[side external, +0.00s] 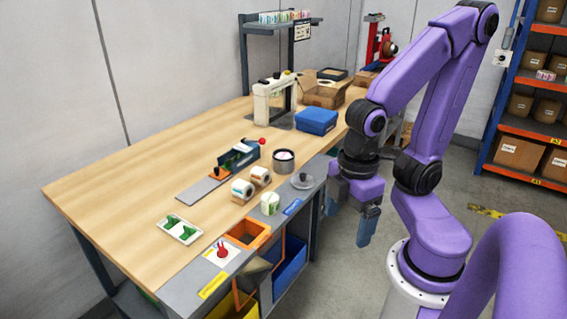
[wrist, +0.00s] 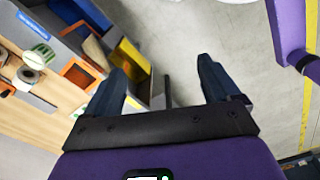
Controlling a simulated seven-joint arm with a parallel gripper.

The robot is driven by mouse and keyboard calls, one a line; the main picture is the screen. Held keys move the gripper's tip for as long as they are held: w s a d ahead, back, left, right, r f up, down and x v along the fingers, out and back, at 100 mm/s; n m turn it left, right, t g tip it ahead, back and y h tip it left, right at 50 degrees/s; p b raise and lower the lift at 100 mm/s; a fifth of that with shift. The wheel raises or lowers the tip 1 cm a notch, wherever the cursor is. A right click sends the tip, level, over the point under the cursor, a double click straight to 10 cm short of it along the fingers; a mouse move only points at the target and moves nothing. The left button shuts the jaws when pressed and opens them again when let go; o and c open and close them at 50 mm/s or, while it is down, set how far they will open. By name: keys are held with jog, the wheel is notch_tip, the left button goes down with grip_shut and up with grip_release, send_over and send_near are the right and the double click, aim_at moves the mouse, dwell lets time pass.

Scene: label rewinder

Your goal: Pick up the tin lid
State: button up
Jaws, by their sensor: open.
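The tin lid, which looks like a round grey disc with a small knob (side external: 302,181), lies flat on the grey front strip of the bench in the side external view. I cannot make it out in the wrist view. My gripper (side external: 351,212) hangs off the bench's front edge, to the right of the lid and apart from it.
A dark open tin (side external: 283,161) stands behind the lid, and a green-and-white roll (side external: 270,203) stands to its left. Label rolls (side external: 243,191) lie further left. An orange bin (wrist: 80,73) and a yellow bin (wrist: 131,56) sit at the bench front. The floor beneath my gripper is clear.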

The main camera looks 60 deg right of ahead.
jog(key=shift+o, duration=0.5)
jog(key=w+d+r+n, duration=0.1)
jog(key=w+d, duration=0.2)
jog(key=w, duration=0.7)
jog(key=w+d+n, duration=0.1)
jog(key=w+d, duration=0.3)
jog(key=w, duration=0.6)
jog(key=n, duration=0.3)
send_over(303, 174)
notch_tip(303, 174, down, 3)
notch_tip(303, 174, down, 17)
jog(key=shift+r, duration=0.1)
